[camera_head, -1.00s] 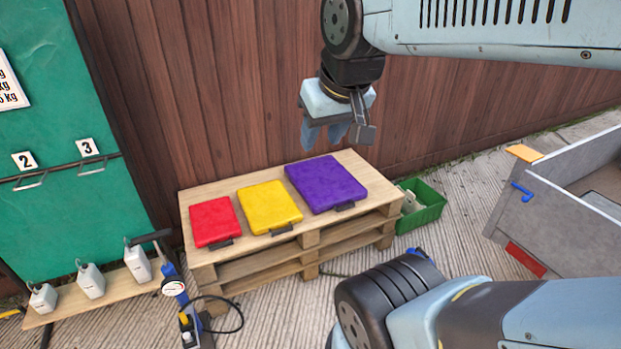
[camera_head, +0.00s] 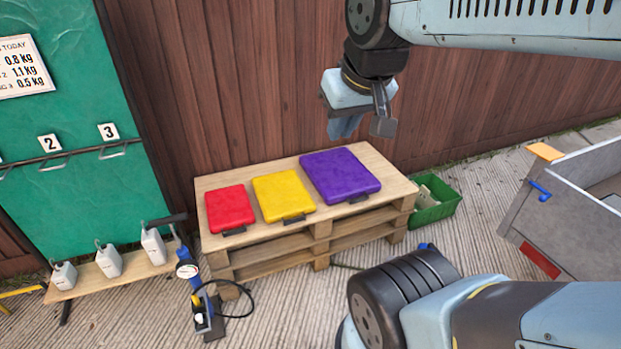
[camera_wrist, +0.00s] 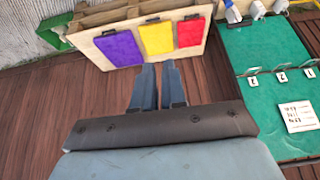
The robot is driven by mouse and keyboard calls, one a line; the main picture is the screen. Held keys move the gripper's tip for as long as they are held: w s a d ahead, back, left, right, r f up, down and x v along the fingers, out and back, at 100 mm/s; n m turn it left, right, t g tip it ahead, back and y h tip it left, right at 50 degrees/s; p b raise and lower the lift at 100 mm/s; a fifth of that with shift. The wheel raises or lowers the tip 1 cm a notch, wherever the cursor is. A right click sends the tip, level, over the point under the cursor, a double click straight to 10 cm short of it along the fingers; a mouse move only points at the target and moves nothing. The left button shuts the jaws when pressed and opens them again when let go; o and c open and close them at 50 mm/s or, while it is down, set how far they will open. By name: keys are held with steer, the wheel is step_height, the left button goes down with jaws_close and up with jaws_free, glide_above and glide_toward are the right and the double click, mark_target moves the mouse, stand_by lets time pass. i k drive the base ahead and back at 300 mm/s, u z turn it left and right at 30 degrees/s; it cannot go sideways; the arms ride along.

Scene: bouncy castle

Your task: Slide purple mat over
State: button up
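The purple mat (camera_head: 340,174) lies flat at the right end of a wooden pallet stack (camera_head: 385,160), with a dark tab on its front edge. It also shows in the wrist view (camera_wrist: 120,48). The yellow mat (camera_head: 283,195) lies just left of it, and the red mat (camera_head: 229,207) lies left of the yellow one. My gripper (camera_head: 345,130) hangs in the air behind and above the purple mat, near the fence, touching nothing. In the wrist view its two fingers (camera_wrist: 158,68) are empty with a narrow gap between them.
A green crate (camera_head: 436,203) stands right of the pallet, and a grey trailer (camera_head: 575,190) farther right. A wooden fence (camera_head: 240,90) is close behind. A hand pump (camera_head: 198,290) with a hose and several white weights (camera_head: 108,260) stand front left.

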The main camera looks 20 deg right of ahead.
mark_target(336, 175)
steer(key=k, duration=1.1)
steer(key=z, duration=0.6)
steer(key=i, duration=2.5)
steer(key=u, duration=0.6)
